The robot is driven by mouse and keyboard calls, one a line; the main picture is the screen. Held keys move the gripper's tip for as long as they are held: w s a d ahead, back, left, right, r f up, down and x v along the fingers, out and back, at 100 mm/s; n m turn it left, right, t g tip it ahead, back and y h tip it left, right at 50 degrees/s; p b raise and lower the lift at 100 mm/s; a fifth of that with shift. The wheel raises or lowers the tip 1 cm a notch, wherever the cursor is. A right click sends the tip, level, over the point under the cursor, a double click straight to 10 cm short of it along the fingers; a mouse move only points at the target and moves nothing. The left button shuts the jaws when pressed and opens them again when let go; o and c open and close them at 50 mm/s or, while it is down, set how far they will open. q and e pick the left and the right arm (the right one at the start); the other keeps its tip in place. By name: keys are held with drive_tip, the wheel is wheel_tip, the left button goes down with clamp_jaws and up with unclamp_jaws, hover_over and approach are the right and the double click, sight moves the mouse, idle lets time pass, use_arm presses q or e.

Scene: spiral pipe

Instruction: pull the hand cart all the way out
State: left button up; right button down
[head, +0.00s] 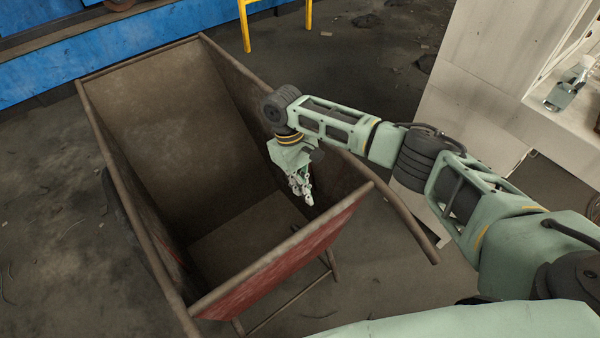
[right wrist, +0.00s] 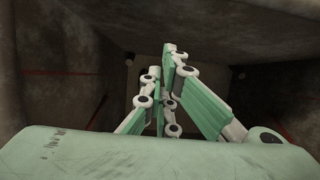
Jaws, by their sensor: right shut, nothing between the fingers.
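The hand cart (head: 165,125) is a deep, rusty brown open tub with a red near panel (head: 290,258) and a round metal rim. It fills the left and middle of the head view and looks empty. A curved handle bar (head: 408,222) reaches out from its right near corner. My right arm comes over the cart's right side. My right gripper (head: 303,194) points down inside the tub, behind the near panel, shut and empty. The right wrist view shows its fingers (right wrist: 165,95) close together above dark, brown cart walls (right wrist: 60,65). My left gripper is not in view.
A blue structure (head: 60,60) runs behind the cart. A yellow-legged stand (head: 245,25) is at the back. A white cabinet or panel (head: 480,110) stands to the right, behind my arm. Dark, littered floor (head: 50,230) is open at the left.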

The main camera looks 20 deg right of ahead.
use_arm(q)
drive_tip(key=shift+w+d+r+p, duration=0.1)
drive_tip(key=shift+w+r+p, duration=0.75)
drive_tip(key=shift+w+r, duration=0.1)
use_arm(e)
drive_tip(key=shift+s+d+f, duration=0.25)
drive_tip(key=shift+s+f, duration=0.1)
drive_tip(key=shift+s, duration=0.35)
drive_tip(key=shift+s+d+f, duration=0.3)
drive_tip(key=shift+s+f, duration=0.05)
drive_tip(key=shift+s, duration=0.4)
drive_tip(key=shift+s+d+f, duration=0.25)
drive_tip(key=shift+s+f, duration=0.1)
drive_tip(key=shift+s, duration=0.35)
